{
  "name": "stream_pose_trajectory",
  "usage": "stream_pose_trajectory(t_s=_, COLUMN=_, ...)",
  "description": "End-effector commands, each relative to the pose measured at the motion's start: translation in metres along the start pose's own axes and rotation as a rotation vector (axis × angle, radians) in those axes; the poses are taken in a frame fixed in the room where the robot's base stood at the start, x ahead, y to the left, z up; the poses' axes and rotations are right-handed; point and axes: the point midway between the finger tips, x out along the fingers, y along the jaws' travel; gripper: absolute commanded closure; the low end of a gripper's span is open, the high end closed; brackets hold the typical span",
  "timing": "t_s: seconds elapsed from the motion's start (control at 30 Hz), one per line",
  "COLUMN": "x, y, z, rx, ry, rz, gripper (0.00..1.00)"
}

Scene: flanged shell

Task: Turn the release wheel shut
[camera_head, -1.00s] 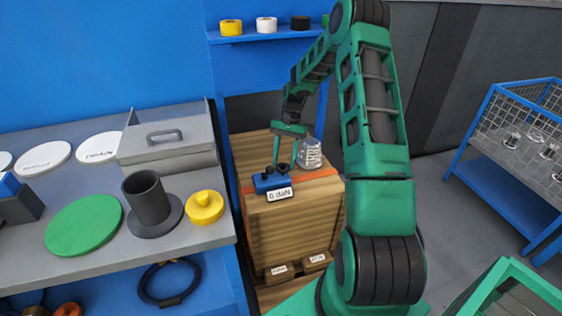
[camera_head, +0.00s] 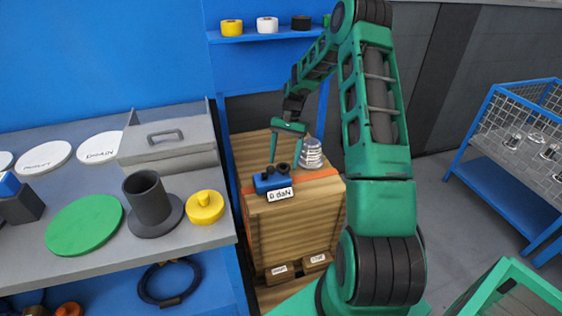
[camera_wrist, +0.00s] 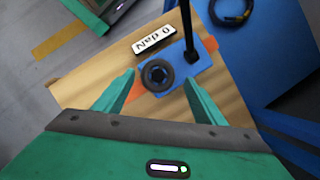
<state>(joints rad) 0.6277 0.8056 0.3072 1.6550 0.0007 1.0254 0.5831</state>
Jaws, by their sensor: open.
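The blue device (camera_head: 272,182) sits on top of a wooden crate and carries a white label (camera_head: 279,194) reading 0 daN. In the wrist view, a black round wheel (camera_wrist: 157,75) with a hollow centre stands on its blue body (camera_wrist: 185,72). A thin black post (camera_wrist: 188,35) rises beside it. My gripper (camera_wrist: 160,79) is open above the device, with the wheel between its fingers in the picture. I cannot tell whether a finger touches it. In the head view my gripper (camera_head: 283,158) points down at the device, and the small black parts are hard to tell apart.
A clear ribbed dome (camera_head: 311,155) stands close to the right of the gripper on the wooden crate (camera_head: 290,230). An orange strap crosses the crate top. A mesh cage stands right.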

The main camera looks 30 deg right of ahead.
Motion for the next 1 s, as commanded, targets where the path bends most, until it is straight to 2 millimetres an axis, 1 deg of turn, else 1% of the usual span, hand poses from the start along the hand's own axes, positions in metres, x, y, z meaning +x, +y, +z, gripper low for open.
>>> stream_pose_trajectory(t_s=0.2, x=-0.034, y=-0.002, z=-0.002, rx=-0.001, ry=0.004, rz=-0.002, gripper=0.36)
stream_pose_trajectory(t_s=0.4, x=-0.059, y=-0.003, z=-0.002, rx=-0.002, ry=0.003, rz=-0.002, gripper=0.36)
stream_pose_trajectory(t_s=0.57, x=-0.066, y=-0.003, z=-0.001, rx=-0.002, ry=0.0, rz=-0.001, gripper=0.36)
stream_pose_trajectory(t_s=1.0, x=-0.067, y=-0.003, z=-0.001, rx=-0.002, ry=0.0, rz=-0.001, gripper=0.36)
